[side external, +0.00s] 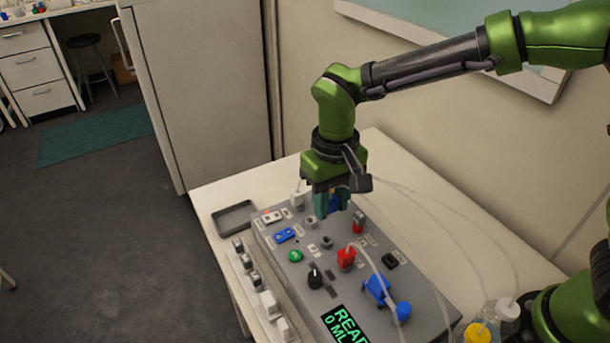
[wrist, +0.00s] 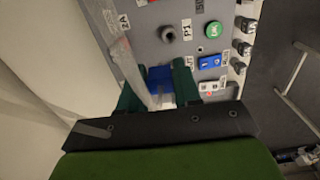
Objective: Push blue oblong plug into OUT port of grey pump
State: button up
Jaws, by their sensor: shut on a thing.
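The grey pump (side external: 425,283) is a sloped panel box on the white table. My gripper (side external: 332,205) is above its back part, fingers pointing down. It is shut on a blue plug (wrist: 160,74), held between the green fingers (wrist: 158,88) with a pale tube running from it; the blue also shows in the side view (side external: 334,202). The plug's lower end is hidden, so I cannot tell whether it touches the panel. A blue oblong port (side external: 284,235) lies left of my gripper; in the wrist view this blue port (wrist: 209,62) is right of the plug, beside a partly readable label.
A white port (side external: 272,217) sits beside the blue one. A green button (side external: 296,256), black knob (side external: 315,278) and red plug with tube (side external: 346,259) are nearer the camera. A white plug (side external: 298,196) stands at the back. A grey tray (side external: 236,217) lies left.

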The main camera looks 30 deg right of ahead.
jog(key=w+a+r, duration=0.2)
jog(key=w, duration=0.1)
send_over(312, 226)
jog(key=shift+w+d+f, duration=0.1)
jog(key=shift+w+f, duration=0.05)
jog(key=shift+f, duration=0.95)
jog(key=shift+w+d+f, duration=0.1)
jog(key=shift+f, duration=0.95)
jog(key=shift+f, duration=1.1)
jog(key=o, duration=1.2)
jog(key=shift+c, duration=0.2)
notch_tip(312, 226, up, 17)
